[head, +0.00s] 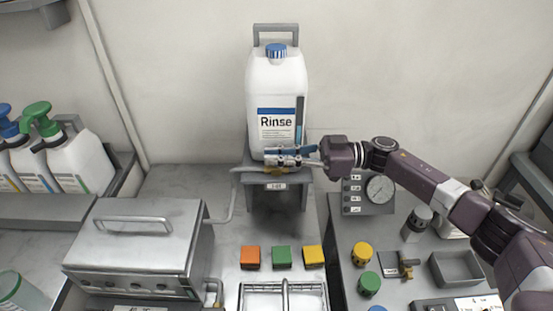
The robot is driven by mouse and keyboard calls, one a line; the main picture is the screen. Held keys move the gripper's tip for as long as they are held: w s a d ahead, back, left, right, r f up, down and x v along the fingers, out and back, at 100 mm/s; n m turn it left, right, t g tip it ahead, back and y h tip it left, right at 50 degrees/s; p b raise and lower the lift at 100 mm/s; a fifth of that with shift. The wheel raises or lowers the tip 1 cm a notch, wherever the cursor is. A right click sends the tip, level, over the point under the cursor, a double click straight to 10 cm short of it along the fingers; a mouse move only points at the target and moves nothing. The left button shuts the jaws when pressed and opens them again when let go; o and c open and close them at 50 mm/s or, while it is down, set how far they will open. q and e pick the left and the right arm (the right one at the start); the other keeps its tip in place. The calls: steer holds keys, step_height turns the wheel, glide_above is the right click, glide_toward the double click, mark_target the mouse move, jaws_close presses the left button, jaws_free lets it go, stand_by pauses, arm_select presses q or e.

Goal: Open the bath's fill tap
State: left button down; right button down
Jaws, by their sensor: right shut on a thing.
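A white jug labelled "Rinse" (272,92) with a blue cap stands on a grey raised stand (292,192) against the wall. My right gripper (268,155) reaches in from the right at the jug's lower front. It is shut on a small part there, which I take to be the fill tap; the fingers hide most of it, so its handle position cannot be told. A thin pipe (233,195) runs from the stand down to the left, towards the metal bath (145,235), whose lid with a bar handle is closed. My left gripper is not in view.
Orange (250,257), green and yellow blocks sit below the stand, behind a wire-handled tray (262,301). A gauge panel (370,192) stands under my right forearm. A grey bin (455,268) is at the right.

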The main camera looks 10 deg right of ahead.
steer(key=c, duration=2.3)
jaws_free()
steer(key=shift+d, duration=0.1)
steer(key=s+d, duration=0.2)
steer(key=d, duration=0.9)
steer(key=shift+d, duration=0.3)
steer(key=shift+s, duration=0.1)
